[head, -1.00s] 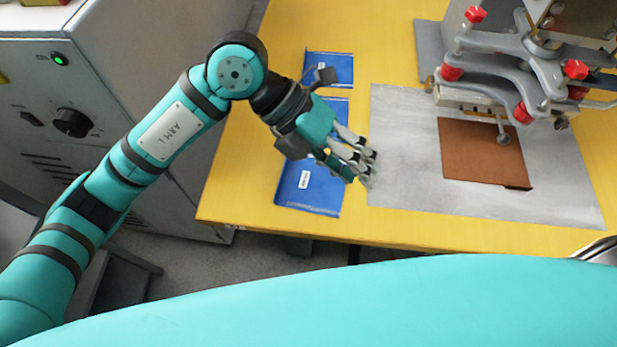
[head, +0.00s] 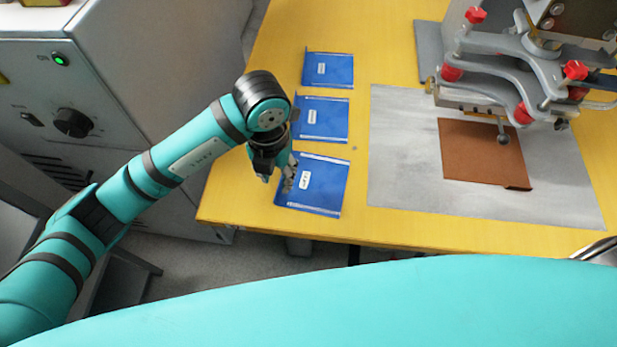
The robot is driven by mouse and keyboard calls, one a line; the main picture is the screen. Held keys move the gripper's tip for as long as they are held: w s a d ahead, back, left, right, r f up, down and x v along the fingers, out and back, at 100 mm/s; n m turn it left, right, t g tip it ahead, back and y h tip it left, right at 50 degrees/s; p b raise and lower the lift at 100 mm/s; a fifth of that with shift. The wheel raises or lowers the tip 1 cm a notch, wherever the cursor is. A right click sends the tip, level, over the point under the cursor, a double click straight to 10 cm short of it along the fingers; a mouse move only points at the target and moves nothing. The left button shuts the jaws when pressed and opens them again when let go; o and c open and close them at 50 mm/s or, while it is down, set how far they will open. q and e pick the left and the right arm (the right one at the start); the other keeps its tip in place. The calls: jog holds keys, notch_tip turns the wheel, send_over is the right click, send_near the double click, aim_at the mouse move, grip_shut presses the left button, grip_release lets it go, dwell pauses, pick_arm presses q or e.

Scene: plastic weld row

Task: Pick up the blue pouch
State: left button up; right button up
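Three flat blue pouches with small white labels lie in a column on the yellow table. The near pouch (head: 325,186) is closest to the front edge, the middle pouch (head: 325,118) is behind it, and the far pouch (head: 330,69) is at the back. My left gripper (head: 277,183) points down at the left edge of the near pouch, covering a little of that edge. Its fingers look apart with nothing between them. I cannot tell its height above the table.
A grey mat (head: 400,150) with a brown square plate (head: 482,155) lies right of the pouches. A clamp fixture with red knobs (head: 575,70) stands over it. A grey machine cabinet (head: 120,100) stands left of the yellow table (head: 380,40).

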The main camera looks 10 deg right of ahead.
aim_at(277, 192)
pick_arm(q)
jog(key=shift+a+f+p, duration=0.15)
jog(key=shift+f+p, duration=0.05)
jog(key=shift+f, duration=1.3)
jog(key=shift+a+f+p, duration=0.1)
jog(key=shift+f+p, duration=0.1)
jog(key=shift+f, duration=1.3)
jog(key=shift+c, duration=0.3)
grip_shut()
